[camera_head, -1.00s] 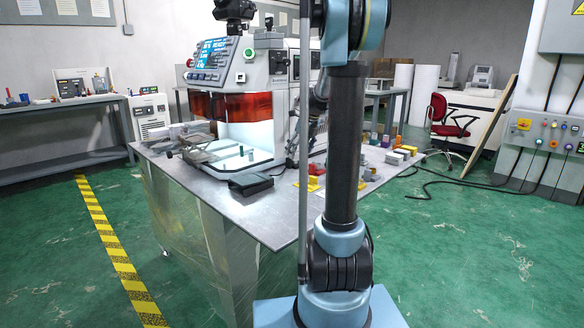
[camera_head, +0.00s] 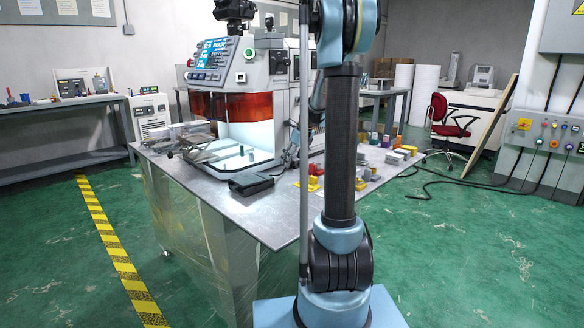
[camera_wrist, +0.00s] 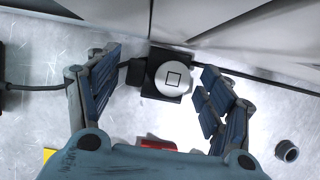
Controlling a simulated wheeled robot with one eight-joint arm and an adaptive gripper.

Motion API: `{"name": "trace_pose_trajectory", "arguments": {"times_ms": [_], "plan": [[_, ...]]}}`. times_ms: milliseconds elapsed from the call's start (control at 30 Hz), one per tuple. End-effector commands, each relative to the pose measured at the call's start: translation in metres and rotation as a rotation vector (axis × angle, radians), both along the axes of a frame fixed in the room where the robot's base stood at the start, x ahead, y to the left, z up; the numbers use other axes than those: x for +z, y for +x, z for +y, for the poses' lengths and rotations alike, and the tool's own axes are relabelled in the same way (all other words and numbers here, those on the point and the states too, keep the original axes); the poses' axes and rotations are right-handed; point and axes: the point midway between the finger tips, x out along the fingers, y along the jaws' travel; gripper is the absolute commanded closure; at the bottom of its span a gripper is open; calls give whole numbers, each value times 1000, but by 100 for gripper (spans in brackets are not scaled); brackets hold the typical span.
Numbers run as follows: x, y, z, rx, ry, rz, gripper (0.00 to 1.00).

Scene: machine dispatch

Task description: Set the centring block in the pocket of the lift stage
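In the wrist view my gripper (camera_wrist: 162,65) is open, its two blue-padded fingers wide apart with nothing held between them. Beyond the fingertips, in the gap, is a round white plate with a dark square outline (camera_wrist: 173,79) on a black square base; it looks like the lift stage with its pocket. I cannot tell its depth below the fingers. A red block (camera_wrist: 157,144) is partly hidden behind my gripper's body at the bottom. I cannot tell for certain which piece is the centring block. In the head view my arm's column hides part of the table.
A machine with an orange window (camera_head: 240,107) stands on the metal table (camera_head: 225,205). A black box (camera_head: 250,183) lies near the table's front edge. Several small coloured blocks (camera_head: 393,158) are at the right.

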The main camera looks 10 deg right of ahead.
Motion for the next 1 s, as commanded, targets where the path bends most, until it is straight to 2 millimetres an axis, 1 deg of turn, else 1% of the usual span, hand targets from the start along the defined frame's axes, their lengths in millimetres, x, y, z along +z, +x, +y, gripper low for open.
{"name": "trace_pose_trajectory", "arguments": {"times_ms": [33, 133, 167, 233, 267, 500, 633, 767, 1000], "plan": [[0, 0, 0, 0, 0, 0, 47], [0, 0, 0, 0, 0, 0, 69], [0, 0, 0, 0, 0, 0, 72], [0, 0, 0, 0, 0, 0, 72], [0, 0, 0, 0, 0, 0, 77], [1, -1, -1, 0, 0, 0, 77], [9, -4, -3, 0, -1, -1, 77], [26, -3, -3, 0, 0, 0, 77], [68, -3, -3, 0, 0, 0, 77]]}}
